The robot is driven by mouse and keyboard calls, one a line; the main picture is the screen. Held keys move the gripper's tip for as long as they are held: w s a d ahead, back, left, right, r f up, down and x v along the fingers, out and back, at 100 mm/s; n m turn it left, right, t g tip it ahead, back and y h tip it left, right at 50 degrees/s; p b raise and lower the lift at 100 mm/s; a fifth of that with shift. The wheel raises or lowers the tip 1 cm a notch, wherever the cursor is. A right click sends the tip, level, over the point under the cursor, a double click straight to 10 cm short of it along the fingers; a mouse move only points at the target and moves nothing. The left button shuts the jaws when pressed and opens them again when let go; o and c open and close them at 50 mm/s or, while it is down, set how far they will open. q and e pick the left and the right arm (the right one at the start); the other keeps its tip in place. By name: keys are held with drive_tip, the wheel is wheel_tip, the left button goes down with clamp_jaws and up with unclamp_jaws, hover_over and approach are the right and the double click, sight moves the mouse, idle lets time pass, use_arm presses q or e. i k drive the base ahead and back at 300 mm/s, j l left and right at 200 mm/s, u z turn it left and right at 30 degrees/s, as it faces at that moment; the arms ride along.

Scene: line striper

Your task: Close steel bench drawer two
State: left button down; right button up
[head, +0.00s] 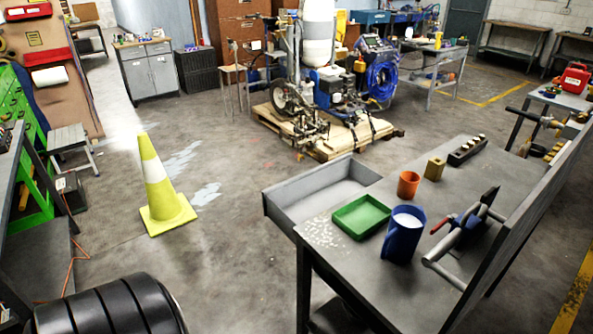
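The steel bench (345,262) stands at the lower right with a grey top. A grey drawer (318,199) sticks out from the bench's far left side and is open. Other drawers of this bench, if any, are hidden. Neither of my grippers is in view.
A green tray (361,217), a blue jug (403,236), an orange cup (408,184) and a tool with red handles (470,225) are on the bench. A yellow cone (160,185) stands left of the drawer, with clear floor between. A black ribbed object (110,308) is at bottom left.

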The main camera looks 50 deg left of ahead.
sight(294, 201)
drive_tip(key=j+z, duration=0.2)
drive_tip(key=j, duration=0.95)
drive_tip(key=j+z, duration=0.2)
drive_tip(key=j, duration=0.95)
drive_tip(key=j+z, duration=0.2)
drive_tip(key=j, duration=0.95)
drive_tip(key=k+j+z, duration=0.15)
drive_tip(key=j, duration=1.7)
drive_tip(key=i, duration=0.05)
